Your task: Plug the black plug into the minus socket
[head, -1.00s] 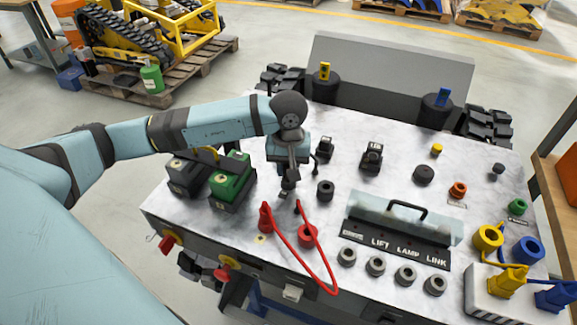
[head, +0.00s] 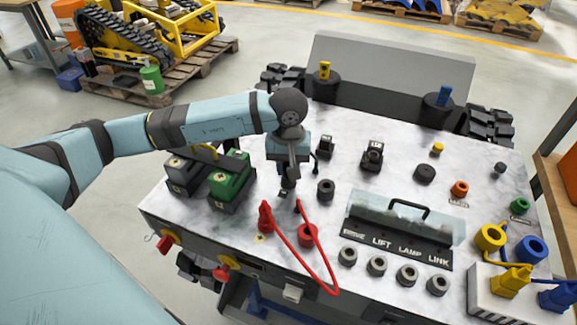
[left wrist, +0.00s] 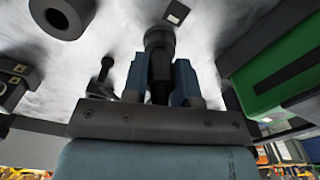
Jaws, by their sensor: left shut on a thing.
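My left gripper (head: 288,178) reaches down over the marbled panel, its blue fingers (left wrist: 162,85) shut on the black plug (left wrist: 160,42). The plug points down at the panel; whether its tip touches anything is hidden. A small dark label (left wrist: 174,12) lies on the panel beside the plug, and it also shows in the head view (head: 283,194). A black ring-shaped socket (head: 326,189) stands just right of the gripper, apart from the plug, at upper left in the wrist view (left wrist: 58,14). I cannot read a minus mark. My right gripper is not in view.
A green block (head: 230,178) stands close left of the gripper. A red plug (head: 265,217), a red socket (head: 308,236) and a looping red cable (head: 325,280) are in front. Black switches (head: 372,156) stand right. A clear cover with a handle (head: 407,215) sits front right.

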